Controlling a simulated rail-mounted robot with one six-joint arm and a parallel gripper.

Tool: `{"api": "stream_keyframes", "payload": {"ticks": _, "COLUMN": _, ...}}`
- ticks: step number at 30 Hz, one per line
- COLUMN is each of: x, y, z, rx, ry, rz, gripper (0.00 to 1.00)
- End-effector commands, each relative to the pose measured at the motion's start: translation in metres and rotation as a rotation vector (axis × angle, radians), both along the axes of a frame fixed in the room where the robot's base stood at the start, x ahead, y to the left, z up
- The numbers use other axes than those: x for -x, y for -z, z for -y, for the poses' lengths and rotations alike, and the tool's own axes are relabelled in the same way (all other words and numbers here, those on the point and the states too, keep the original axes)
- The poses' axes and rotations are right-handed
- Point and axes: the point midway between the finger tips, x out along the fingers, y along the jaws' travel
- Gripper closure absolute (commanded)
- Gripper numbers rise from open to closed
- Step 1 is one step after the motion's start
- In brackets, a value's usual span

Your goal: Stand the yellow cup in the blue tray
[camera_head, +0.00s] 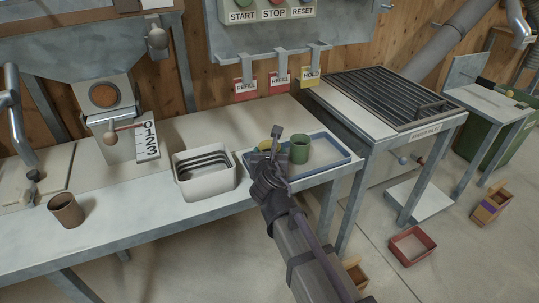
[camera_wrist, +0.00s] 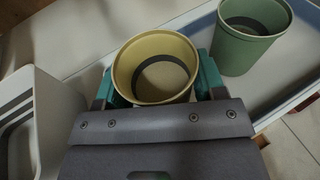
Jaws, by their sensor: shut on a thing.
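The yellow cup (camera_wrist: 153,62) is upright between the teal finger pads of my gripper (camera_wrist: 158,84), which is shut on it. In the head view the yellow cup (camera_head: 265,145) is mostly hidden behind my gripper (camera_head: 268,165), over the left part of the blue tray (camera_head: 325,169). I cannot tell whether its base touches the tray floor. A green cup (camera_head: 299,149) stands upright in the tray to the right of the yellow cup, apart from it. The green cup (camera_wrist: 250,35) is also at upper right in the wrist view.
A white bin (camera_head: 205,181) stands just left of the tray, with dark bars inside. A brown cup (camera_head: 66,210) stands on the bench at far left. Red and yellow tags (camera_head: 310,76) hang behind the tray. A dark grate (camera_head: 385,98) lies on the right-hand table.

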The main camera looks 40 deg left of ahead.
Motion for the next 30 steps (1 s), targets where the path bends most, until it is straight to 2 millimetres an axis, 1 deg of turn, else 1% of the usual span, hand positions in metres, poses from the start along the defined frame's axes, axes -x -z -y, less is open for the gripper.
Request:
{"api": "stream_keyframes", "payload": {"ticks": 11, "x": 0.001, "y": 0.011, "z": 0.001, "rx": -0.001, "ry": 0.004, "rz": -0.006, "gripper": 0.55}}
{"api": "stream_keyframes", "payload": {"ticks": 12, "x": 0.001, "y": 0.012, "z": 0.001, "rx": -0.002, "ry": 0.004, "rz": -0.006, "gripper": 0.35}}
{"api": "stream_keyframes", "payload": {"ticks": 21, "x": 0.001, "y": 0.012, "z": 0.002, "rx": -0.003, "ry": 0.006, "rz": -0.009, "gripper": 0.07}}
{"api": "stream_keyframes", "payload": {"ticks": 30, "x": 0.002, "y": 0.013, "z": 0.003, "rx": -0.003, "ry": 0.006, "rz": -0.009, "gripper": 0.07}}
